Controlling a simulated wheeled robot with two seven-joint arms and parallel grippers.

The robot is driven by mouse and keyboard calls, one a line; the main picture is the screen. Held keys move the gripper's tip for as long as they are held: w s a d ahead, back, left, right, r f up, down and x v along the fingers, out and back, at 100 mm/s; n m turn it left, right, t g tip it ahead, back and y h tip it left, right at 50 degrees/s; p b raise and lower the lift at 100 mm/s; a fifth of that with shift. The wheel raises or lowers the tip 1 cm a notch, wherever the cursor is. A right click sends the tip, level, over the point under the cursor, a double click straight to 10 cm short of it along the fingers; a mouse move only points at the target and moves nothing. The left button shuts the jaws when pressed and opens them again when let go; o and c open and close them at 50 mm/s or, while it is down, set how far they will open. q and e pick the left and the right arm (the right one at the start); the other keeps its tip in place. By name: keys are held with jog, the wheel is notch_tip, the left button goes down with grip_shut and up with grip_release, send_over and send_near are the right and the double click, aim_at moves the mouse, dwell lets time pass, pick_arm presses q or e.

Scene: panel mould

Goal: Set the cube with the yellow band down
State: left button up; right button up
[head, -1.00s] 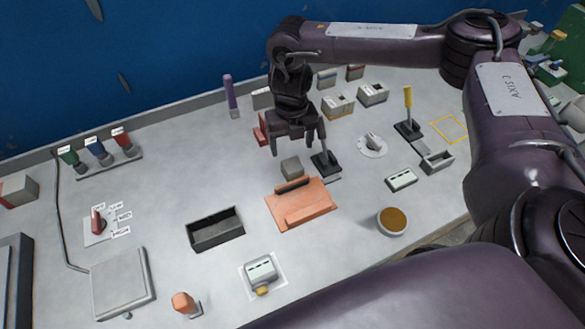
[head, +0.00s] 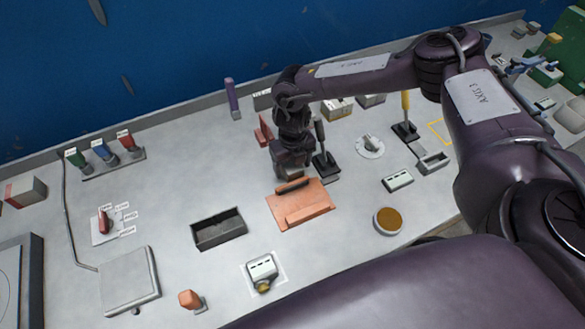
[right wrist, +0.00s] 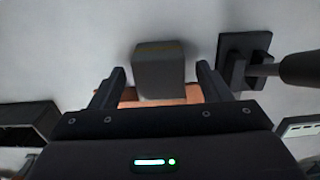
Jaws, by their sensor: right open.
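The grey cube (right wrist: 158,72) shows in the right wrist view with a dull yellow band near its top edge. It sits between the two fingers of my right gripper (right wrist: 160,66), with a gap on each side. The gripper is open. In the head view my right gripper (head: 292,168) is low over the panel, just behind the orange block, and largely hides the cube. Whether the cube's underside rests flat on the panel is hard to see. My left gripper is not in view.
An orange block (head: 312,209) with a dark bar lies just in front of the gripper. A black lever (head: 322,150) stands close on its right. A dark open tray (head: 218,242) is front left. Bare panel lies to the left.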

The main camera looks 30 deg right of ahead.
jog(key=c, duration=1.2)
jog(key=shift+r, duration=0.1)
jog(key=shift+c, duration=0.2)
jog(key=shift+r, duration=0.1)
